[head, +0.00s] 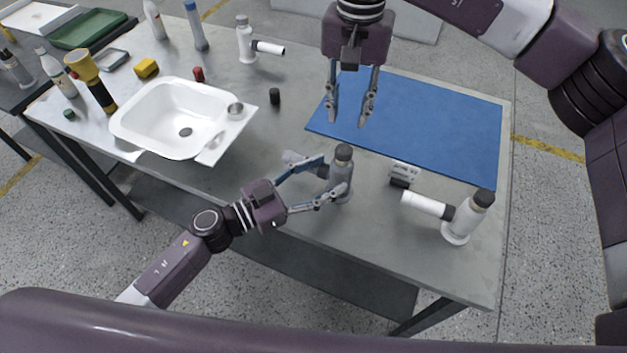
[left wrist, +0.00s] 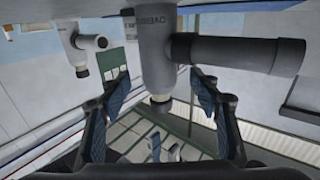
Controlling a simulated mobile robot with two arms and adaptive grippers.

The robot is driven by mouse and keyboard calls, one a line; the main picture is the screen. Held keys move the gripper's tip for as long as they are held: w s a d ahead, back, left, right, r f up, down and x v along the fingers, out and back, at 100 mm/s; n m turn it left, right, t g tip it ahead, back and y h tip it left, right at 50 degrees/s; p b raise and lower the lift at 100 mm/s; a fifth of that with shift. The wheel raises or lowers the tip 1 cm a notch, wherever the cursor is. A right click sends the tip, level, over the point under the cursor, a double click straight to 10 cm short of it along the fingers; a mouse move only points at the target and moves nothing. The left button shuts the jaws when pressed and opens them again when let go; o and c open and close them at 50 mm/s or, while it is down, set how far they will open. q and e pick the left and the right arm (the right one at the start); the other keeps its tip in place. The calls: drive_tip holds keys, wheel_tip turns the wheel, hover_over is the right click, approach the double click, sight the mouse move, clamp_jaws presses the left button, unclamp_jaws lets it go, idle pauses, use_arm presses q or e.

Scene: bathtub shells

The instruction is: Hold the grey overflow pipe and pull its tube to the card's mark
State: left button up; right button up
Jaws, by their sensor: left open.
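The grey overflow pipe (head: 342,168) stands upright on the table front with a dark cap. The small card (head: 405,172) with printed lines stands in a dark holder right of the pipe. My right gripper (head: 349,117) is open and empty above the blue mat's left edge.
A white pipe (head: 462,218) with a side tube stands at the right front, another (head: 246,42) at the back. A white basin (head: 175,95) sits at the left. The blue mat (head: 430,125) is clear. A small dark cap (head: 275,96) lies mid-table.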

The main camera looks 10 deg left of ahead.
sight(332, 173)
use_arm(q)
drive_tip(key=shift+x, duration=2.35)
